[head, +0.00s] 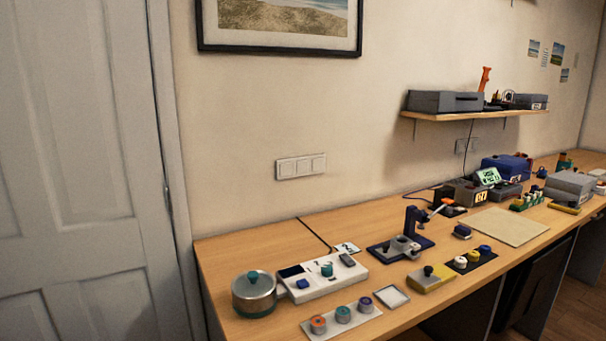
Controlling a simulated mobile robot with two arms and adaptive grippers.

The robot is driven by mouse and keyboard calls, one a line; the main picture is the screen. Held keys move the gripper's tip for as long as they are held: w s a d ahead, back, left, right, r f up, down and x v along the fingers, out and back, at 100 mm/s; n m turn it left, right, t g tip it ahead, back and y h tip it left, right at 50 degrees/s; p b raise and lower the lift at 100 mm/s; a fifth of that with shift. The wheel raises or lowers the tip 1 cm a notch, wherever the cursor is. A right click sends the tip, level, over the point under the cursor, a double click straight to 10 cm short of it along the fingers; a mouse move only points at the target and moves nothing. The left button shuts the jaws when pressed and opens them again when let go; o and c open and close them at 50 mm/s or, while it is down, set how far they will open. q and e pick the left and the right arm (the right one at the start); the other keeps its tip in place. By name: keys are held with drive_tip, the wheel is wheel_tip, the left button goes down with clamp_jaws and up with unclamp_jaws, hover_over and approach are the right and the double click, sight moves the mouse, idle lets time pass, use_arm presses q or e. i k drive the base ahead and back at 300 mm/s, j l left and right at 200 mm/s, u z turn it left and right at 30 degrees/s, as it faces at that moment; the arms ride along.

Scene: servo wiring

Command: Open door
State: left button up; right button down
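A grey-white panelled door (75,150) fills the left side of the head view. It looks closed in its frame (168,130). A narrow dark piece of hardware (167,196) sits at the door's right edge; I cannot tell if it is a handle or part of the latch. The lower end of the door is cut off by the picture edge. Neither of my grippers shows in this view.
A long wooden workbench (225,262) runs along the wall, its left end close to the door frame. It carries a round metal pot (254,297), a white device (325,279) and several other tools. A wall shelf (470,116) holds grey boxes.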

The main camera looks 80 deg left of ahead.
sight(88, 250)
drive_tip(key=u, duration=4.25)
drive_tip(key=i+j+u, duration=0.15)
drive_tip(key=i, duration=0.2)
drive_tip(key=i+j+u, duration=0.15)
drive_tip(key=i+j, duration=0.1)
drive_tip(key=i, duration=0.1)
